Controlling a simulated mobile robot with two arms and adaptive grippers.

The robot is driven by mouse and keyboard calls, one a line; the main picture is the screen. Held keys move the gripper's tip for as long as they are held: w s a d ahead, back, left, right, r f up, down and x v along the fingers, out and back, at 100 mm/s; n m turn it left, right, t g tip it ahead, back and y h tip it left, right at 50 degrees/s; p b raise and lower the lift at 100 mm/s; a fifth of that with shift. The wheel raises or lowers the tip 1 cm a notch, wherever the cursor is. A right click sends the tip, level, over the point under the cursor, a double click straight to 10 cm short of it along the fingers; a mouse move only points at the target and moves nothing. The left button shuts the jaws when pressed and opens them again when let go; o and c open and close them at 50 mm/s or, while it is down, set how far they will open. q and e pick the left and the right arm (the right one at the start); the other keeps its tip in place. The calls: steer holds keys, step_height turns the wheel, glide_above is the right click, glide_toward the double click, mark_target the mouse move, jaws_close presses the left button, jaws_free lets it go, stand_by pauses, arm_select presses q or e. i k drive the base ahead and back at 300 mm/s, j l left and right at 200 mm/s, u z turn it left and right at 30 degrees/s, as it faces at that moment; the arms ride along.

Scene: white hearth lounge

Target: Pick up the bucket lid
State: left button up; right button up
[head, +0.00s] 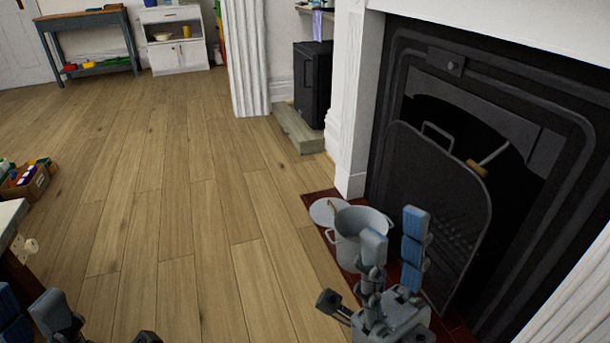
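The bucket lid (322,212) is a pale grey disc beside the bucket, at its left and partly behind it. A small brown wooden piece shows at the lid's right side. The metal bucket (347,240) stands upright with its top open, on the red hearth tiles. My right gripper (395,236) is open, its two blue-padded fingers apart and pointing up in the picture. It is in front of the bucket, hides part of it, and is clear of the lid. My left gripper (33,312) is cut off at the bottom left corner, so its opening is unclear.
A black fireplace with a fire screen (428,190) stands close on the right. A white pillar (350,130) rises behind the bucket. A table corner (10,216) and a box of items (30,192) are at the left. The wooden floor between is clear.

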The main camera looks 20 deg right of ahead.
mark_target(323, 212)
steer(key=i, duration=2.05)
steer(key=i+j+z, duration=0.1)
steer(key=i, duration=0.95)
steer(key=i+j, duration=0.1)
steer(key=i, duration=0.95)
steer(key=z, duration=0.45)
steer(key=i+z, duration=0.1)
steer(key=z, duration=0.75)
steer(key=j+z, duration=0.1)
steer(key=z, duration=0.3)
steer(key=i+z, duration=0.1)
steer(key=z, duration=2.1)
